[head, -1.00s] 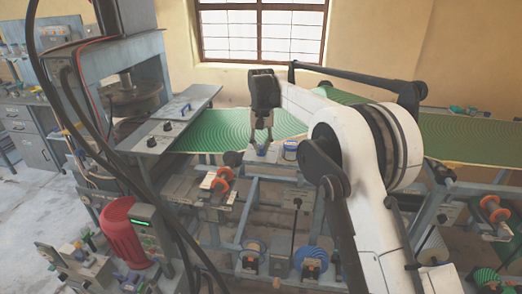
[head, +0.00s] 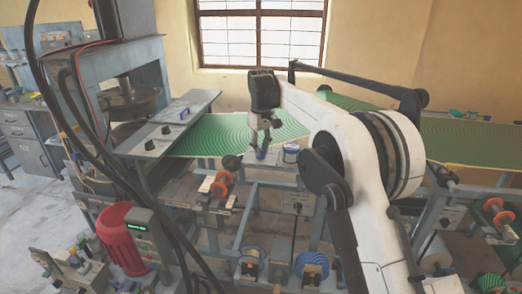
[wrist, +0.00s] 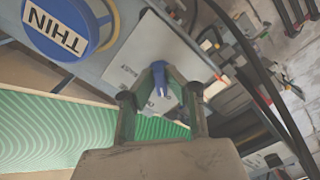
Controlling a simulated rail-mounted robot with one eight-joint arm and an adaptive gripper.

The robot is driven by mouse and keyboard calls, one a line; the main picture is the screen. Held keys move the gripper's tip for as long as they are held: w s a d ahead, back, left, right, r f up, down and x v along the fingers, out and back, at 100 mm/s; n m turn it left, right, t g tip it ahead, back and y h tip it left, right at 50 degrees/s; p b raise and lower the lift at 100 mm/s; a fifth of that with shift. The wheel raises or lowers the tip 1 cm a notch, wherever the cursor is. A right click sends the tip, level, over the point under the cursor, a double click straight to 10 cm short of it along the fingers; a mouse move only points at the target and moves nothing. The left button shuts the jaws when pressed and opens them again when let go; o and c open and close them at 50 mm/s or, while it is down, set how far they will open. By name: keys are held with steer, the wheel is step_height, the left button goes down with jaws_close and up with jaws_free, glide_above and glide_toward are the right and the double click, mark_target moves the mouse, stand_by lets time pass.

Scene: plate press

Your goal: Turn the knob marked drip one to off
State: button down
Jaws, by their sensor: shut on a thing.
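My gripper (wrist: 159,92) is shut on a blue knob (wrist: 158,70) that stands up from a pale metal panel (wrist: 132,62). The fingers press it from both sides. In the head view the gripper (head: 261,150) points down at this panel beside the green belt. Printed lettering shows on the panel, partly hidden by the fingers and too small to read surely. I cannot make out a drip one or off mark. The knob's exact pointing direction is partly covered by the fingers.
A round pot with a blue lid marked THIN (wrist: 62,26) stands close beside the panel; it also shows in the head view (head: 290,149). The green patterned belt (head: 222,136) runs behind. A press (head: 131,102) and dark hanging cables (head: 92,150) are at left.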

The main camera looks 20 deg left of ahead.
stand_by(0.3)
steer(key=c, duration=1.8)
jaws_free()
steer(key=shift+r, duration=0.1)
step_height(320, 180, up, 12)
steer(key=shift+f, duration=0.1)
steer(key=shift+d, duration=0.1)
